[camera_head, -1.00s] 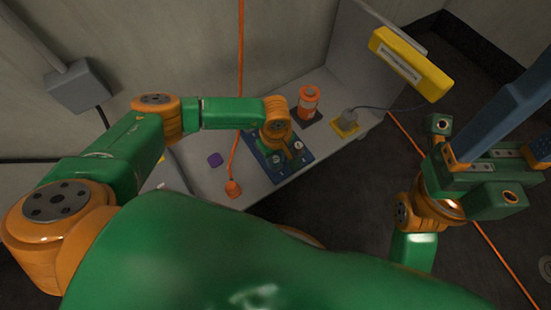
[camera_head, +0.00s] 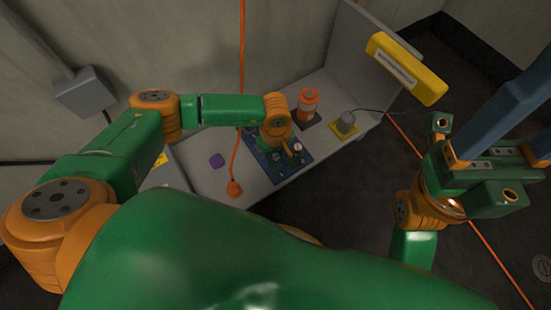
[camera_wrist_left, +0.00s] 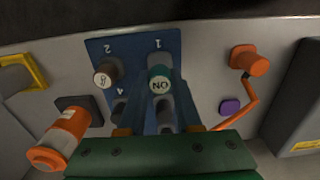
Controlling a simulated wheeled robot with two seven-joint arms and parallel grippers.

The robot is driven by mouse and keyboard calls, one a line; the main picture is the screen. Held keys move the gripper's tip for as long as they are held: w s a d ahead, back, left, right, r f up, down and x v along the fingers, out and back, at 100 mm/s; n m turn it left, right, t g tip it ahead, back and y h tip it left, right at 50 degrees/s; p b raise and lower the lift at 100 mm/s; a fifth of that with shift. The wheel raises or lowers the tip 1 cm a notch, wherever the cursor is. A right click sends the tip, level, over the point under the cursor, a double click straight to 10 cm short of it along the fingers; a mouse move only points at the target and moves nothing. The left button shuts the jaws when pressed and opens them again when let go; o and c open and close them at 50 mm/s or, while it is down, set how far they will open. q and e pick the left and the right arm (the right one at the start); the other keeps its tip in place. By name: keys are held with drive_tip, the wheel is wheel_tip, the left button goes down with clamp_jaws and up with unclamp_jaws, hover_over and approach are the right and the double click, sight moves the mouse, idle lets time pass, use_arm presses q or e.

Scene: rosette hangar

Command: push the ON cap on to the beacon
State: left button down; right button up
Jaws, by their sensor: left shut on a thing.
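The ON cap (camera_wrist_left: 160,85), a light disc with a teal rim, shows face-on in the left wrist view over the blue board (camera_wrist_left: 92,47), near its number 1. My left gripper (camera_wrist_left: 165,98) has its blue fingers on both sides of the cap and is shut on it. In the head view the gripper (camera_head: 283,150) is over the board (camera_head: 262,163), and the wrist hides most of the cap. The beacon, seemingly the orange and white cylinder (camera_head: 308,103), stands on a dark base beside the board. It also shows in the left wrist view (camera_wrist_left: 60,140). My right gripper (camera_head: 500,120) is open and empty, off to the right.
A second marked cap (camera_wrist_left: 104,76) is on the board. A grey knob (camera_head: 346,121) on a yellow plate stands right of the beacon. An orange plug (camera_head: 234,188) with its cord and a purple piece (camera_head: 216,160) lie left. A yellow sign box (camera_head: 407,70) juts out above the bench.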

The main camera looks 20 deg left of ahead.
sight(276, 157)
use_arm(q)
drive_tip(key=shift+r+p, duration=1.4)
drive_tip(key=shift+r, duration=0.45)
